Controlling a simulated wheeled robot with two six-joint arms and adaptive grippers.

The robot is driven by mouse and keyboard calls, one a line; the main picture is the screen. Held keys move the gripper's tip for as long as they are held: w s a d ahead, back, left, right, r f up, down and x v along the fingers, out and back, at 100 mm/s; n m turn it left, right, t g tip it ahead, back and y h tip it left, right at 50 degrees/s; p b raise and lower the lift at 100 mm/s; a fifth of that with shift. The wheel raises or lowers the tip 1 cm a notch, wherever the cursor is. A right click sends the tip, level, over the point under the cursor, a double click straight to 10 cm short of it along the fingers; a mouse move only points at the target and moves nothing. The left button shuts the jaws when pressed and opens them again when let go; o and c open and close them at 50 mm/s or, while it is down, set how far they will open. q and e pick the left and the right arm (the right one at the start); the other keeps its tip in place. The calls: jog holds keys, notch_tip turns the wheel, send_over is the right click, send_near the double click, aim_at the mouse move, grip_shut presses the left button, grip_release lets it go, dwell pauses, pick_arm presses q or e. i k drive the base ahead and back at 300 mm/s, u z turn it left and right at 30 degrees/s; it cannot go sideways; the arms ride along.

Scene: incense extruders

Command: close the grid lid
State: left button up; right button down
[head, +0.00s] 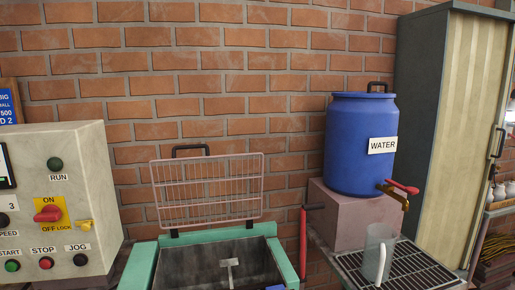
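The grid lid (207,191) is a pale pinkish wire grid with a black handle (190,149) at its top edge. It stands raised, almost upright, in front of the brick wall, at the back edge of a green-rimmed machine trough (141,268). The trough is open at the top, and a metal fitting (231,267) shows inside its grey interior. The front of the trough is cut off by the bottom of the view. Neither of my grippers shows in the head view.
A control box (89,193) with buttons and a red switch stands at the left. Right of the lid are a red-handled lever (303,240), a blue water barrel (355,150) on a block, and a clear mug (378,252) on a drain grate. A tall cabinet (440,130) stands behind.

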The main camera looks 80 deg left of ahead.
aim_at(174, 230)
jog(key=u, duration=1.9)
